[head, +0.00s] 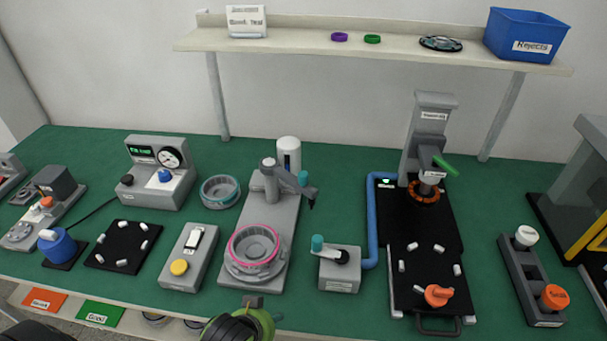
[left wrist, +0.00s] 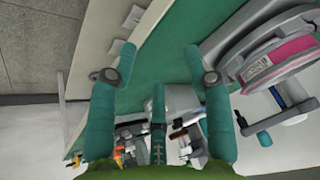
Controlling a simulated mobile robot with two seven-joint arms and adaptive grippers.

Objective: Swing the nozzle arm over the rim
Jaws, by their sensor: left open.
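The nozzle arm (head: 288,183) is grey, with a teal knob (head: 303,177) and a dark tip, on a column of the grey stand (head: 281,218). It points right, away from the round hub (head: 254,262). The hub sits at the stand's front, its rim (head: 237,240) pink; the pink rim also shows in the left wrist view (left wrist: 278,62). My left gripper (head: 243,322) is at the table's front edge, in front of the hub, partly cut off. In the left wrist view its teal fingers (left wrist: 158,75) are spread and empty. My right gripper is not in view.
A box with a teal-knobbed crank (head: 340,268) stands right of the hub. A button box (head: 189,256) stands on its left. A gauge unit (head: 158,172) and a spare ring (head: 220,191) lie behind left. A black fixture (head: 417,230) with a blue pipe is at right.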

